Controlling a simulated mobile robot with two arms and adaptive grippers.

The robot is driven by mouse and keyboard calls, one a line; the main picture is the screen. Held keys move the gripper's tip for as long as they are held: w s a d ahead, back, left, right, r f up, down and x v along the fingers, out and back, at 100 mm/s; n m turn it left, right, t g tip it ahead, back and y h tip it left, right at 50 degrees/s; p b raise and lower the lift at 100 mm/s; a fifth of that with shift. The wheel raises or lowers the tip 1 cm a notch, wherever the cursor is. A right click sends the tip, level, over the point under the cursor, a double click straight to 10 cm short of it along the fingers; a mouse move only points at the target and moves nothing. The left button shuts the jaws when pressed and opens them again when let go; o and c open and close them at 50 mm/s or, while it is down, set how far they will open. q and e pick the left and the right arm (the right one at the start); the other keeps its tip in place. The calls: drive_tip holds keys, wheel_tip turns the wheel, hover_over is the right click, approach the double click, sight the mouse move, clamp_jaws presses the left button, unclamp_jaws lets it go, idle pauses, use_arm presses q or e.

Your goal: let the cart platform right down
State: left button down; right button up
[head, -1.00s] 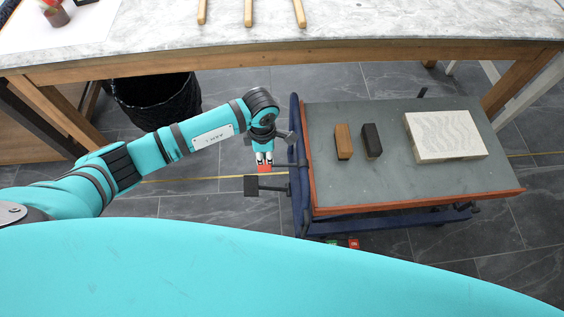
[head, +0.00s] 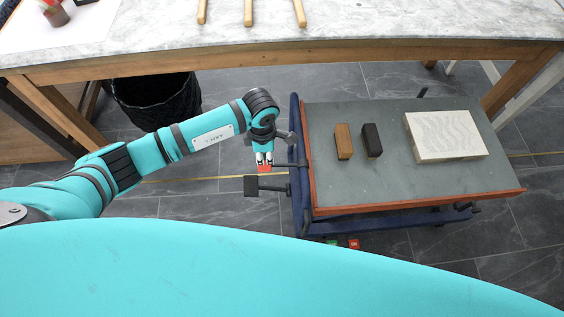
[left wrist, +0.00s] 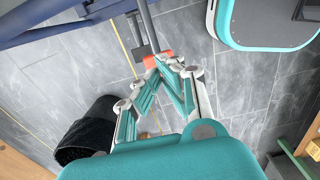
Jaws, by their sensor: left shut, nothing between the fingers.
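The cart has a grey platform (head: 330,184) with a reddish-brown edge, standing over a blue frame (head: 296,120) at the right of the head view. A gap to the lower frame shows at its near side; how high it stands is hard to tell. At its left end, a red-tipped lever (head: 264,169) and a dark pedal (head: 250,186) stick out. The red tip (left wrist: 151,62) also shows in the left wrist view. My left gripper (head: 264,160) is shut and empty, fingertips pointing down right at the red tip; contact is unclear. My right gripper is out of view.
On the platform lie a tan block (head: 343,141), a dark block (head: 371,140) and a pale patterned stone (head: 445,136). A marble-topped table (head: 350,42) stands behind. A black bin (head: 155,100) stands behind my left arm. Floor left of the cart is clear.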

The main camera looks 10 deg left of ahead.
sight(266, 164)
use_arm(q)
drive_tip(key=shift+f+b, duration=1.6)
drive_tip(key=shift+f, duration=0.45)
drive_tip(key=shift+f+b, duration=0.35)
drive_tip(key=shift+f, duration=0.05)
drive_tip(key=shift+f+b, duration=0.8)
drive_tip(key=shift+f, duration=0.1)
drive_tip(key=shift+r, duration=0.15)
wheel_tip(266, 164, up, 9)
drive_tip(key=p, duration=0.7)
drive_tip(key=shift+f, duration=0.2)
